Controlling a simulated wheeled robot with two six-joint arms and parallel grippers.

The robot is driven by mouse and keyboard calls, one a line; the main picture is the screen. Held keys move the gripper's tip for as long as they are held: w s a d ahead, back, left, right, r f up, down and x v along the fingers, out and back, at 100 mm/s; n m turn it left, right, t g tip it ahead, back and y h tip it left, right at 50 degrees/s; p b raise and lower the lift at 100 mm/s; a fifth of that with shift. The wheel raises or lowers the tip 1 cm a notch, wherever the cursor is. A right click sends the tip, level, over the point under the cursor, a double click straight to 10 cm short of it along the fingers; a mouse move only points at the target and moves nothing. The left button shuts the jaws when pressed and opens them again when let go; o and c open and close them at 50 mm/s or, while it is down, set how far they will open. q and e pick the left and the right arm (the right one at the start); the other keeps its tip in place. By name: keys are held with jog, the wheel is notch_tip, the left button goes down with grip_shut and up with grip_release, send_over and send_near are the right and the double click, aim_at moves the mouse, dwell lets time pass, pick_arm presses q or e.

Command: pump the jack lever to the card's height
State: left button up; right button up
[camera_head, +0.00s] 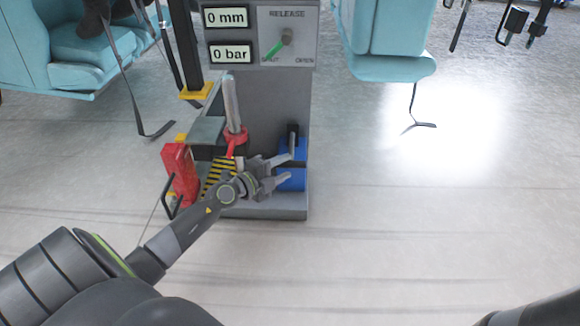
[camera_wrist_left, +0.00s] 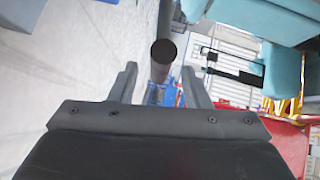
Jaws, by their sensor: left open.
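The jack lever (camera_head: 292,136) has a black grip and stands upright on the blue pump (camera_head: 291,180) at the station's right side. In the left wrist view the lever's round black end (camera_wrist_left: 163,51) shows between and beyond my fingers. My left gripper (camera_head: 284,168) is open beside the lever's lower part; I cannot tell if it touches. The displays read 0 mm (camera_head: 226,17) and 0 bar (camera_head: 231,53). The green release handle (camera_head: 277,47) points toward SHUT. No height card is clearly visible. My right gripper is out of view.
A red block with a black handle (camera_head: 180,174) stands left of the station, by a silver post with a red collar (camera_head: 234,110) and yellow-black stripes. Teal seats (camera_head: 80,60) with hanging straps are at the back on both sides. The floor to the right is clear.

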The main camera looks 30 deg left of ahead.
aim_at(286, 167)
pick_arm(q)
jog(key=shift+b+x, duration=0.45)
jog(key=shift+x, duration=1.15)
grip_shut()
